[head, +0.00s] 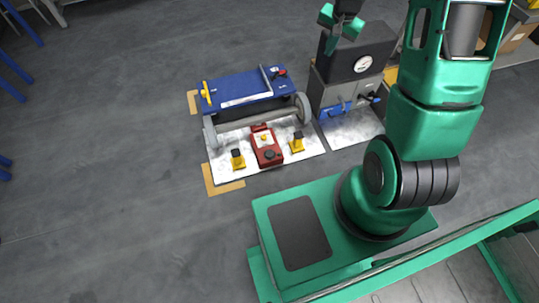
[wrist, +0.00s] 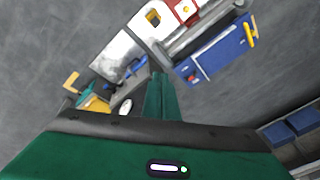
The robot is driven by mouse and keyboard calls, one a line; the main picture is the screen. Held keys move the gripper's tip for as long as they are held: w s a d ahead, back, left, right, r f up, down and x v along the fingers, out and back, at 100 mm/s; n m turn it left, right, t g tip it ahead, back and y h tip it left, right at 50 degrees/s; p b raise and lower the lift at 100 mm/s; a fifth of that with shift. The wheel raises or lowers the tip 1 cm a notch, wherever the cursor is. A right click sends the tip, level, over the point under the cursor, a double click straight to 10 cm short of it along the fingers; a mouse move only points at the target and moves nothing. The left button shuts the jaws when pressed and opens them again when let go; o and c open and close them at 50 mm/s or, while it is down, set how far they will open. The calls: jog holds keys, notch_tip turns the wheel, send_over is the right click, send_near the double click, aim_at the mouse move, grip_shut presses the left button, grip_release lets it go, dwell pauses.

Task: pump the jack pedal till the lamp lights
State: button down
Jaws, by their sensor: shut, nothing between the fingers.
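A red jack unit (head: 268,149) sits on a white floor plate, in front of a blue wheeled chassis (head: 243,88). A round black part that looks like its pedal (head: 269,155) is on its near end. A small amber spot that looks like the lamp (head: 264,138) is on its top; I cannot tell whether it is lit. The red unit is partly cut off at the top of the wrist view (wrist: 186,10). My gripper (head: 331,42) is shut and empty, high by the grey gauge unit, apart from the red jack. Its green fingers show in the wrist view (wrist: 160,98).
A grey unit with a round gauge (head: 363,64) and a blue lever (head: 335,111) stands right of the chassis. My green base and arm fill the lower right.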

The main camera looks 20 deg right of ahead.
jog(key=w+a+f+m+t+y, duration=0.1)
jog(key=w+a+f, duration=0.1)
jog(key=w+f, duration=0.35)
jog(key=w+a+f+m, duration=0.1)
jog(key=w+a+f, duration=0.15)
jog(key=f, duration=0.55)
jog(key=m+t+y, duration=0.2)
jog(key=m+t, duration=0.3)
jog(key=m, duration=0.8)
send_over(271, 155)
notch_tip(271, 155, down, 43)
jog(key=shift+r, duration=0.1)
jog(key=shift+h, duration=0.3)
notch_tip(271, 155, down, 7)
jog(key=shift+s+a+f, duration=0.1)
jog(key=shift+s+f, duration=0.05)
jog(key=shift+f, duration=0.75)
